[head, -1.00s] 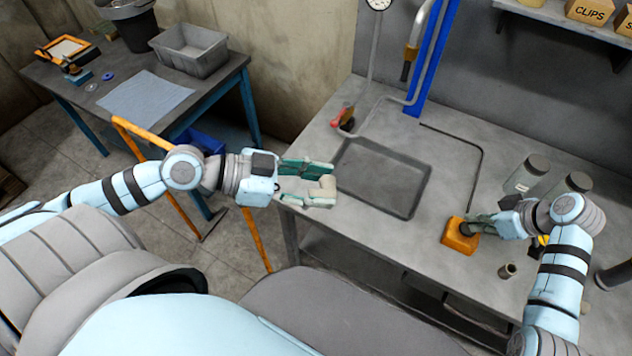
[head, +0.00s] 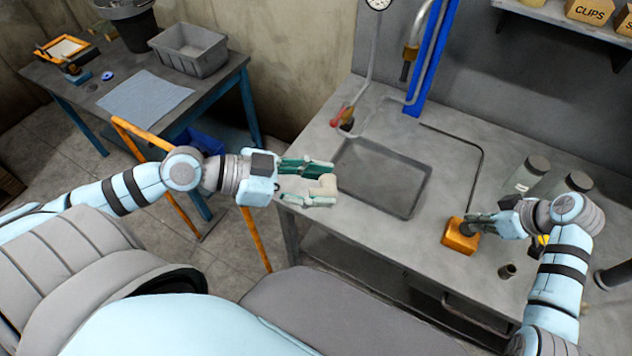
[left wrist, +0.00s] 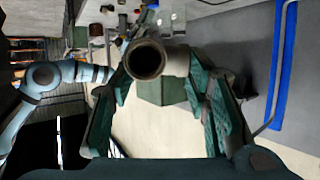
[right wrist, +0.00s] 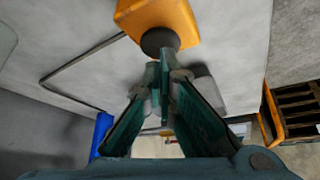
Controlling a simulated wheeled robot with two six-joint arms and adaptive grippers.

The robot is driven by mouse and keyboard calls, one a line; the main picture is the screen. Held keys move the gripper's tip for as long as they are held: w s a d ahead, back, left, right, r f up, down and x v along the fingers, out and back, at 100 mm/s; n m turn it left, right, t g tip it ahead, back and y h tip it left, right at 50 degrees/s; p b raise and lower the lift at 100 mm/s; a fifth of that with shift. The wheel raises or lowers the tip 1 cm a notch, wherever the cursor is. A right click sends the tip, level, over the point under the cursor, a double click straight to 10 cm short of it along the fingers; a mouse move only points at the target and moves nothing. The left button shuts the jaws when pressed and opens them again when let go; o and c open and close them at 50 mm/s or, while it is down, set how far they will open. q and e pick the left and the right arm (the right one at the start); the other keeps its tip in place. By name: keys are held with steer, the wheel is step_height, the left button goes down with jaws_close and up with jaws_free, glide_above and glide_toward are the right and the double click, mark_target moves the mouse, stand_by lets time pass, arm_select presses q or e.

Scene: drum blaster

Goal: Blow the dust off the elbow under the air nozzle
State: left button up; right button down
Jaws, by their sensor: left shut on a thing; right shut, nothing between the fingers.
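The pale elbow (head: 325,186) is between the fingertips of my left gripper (head: 312,183), just left of the grey tray and off the bench's left edge. In the left wrist view its round dark opening (left wrist: 147,60) faces the camera. My left gripper is shut on it. I cannot make out dust on it. The air nozzle (head: 405,70), dark-tipped on a brass-coloured fitting, hangs by the blue post, apart from the elbow. My right gripper (head: 472,224) is shut and empty, with its tips at the black button (right wrist: 158,40) on an orange box (head: 458,238); I cannot tell whether they touch.
Two lidded jars (head: 528,172) and a small cylinder (head: 507,271) are near my right arm. A side table with a grey bin (head: 188,50) stands at left.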

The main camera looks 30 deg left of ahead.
arm_select(q)
steer(key=shift+t, duration=0.8)
steer(key=w+r, duration=0.3)
steer(key=shift+d, duration=0.3)
arm_select(e)
steer(key=shift+s, duration=0.1)
steer(key=shift+d, duration=0.1)
arm_select(q)
steer(key=w+d+f+m+h, duration=0.1)
steer(key=w+f, duration=0.1)
steer(key=w, duration=0.8)
steer(key=w+d+f+m+t+h, duration=0.1)
steer(key=w+d+m, duration=0.1)
steer(key=w, duration=0.9)
steer(key=shift+d+f+t, duration=0.25)
steer(key=shift+f+t, duration=0.05)
steer(key=shift+f, duration=0.05)
arm_select(e)
steer(key=shift+f, duration=1)
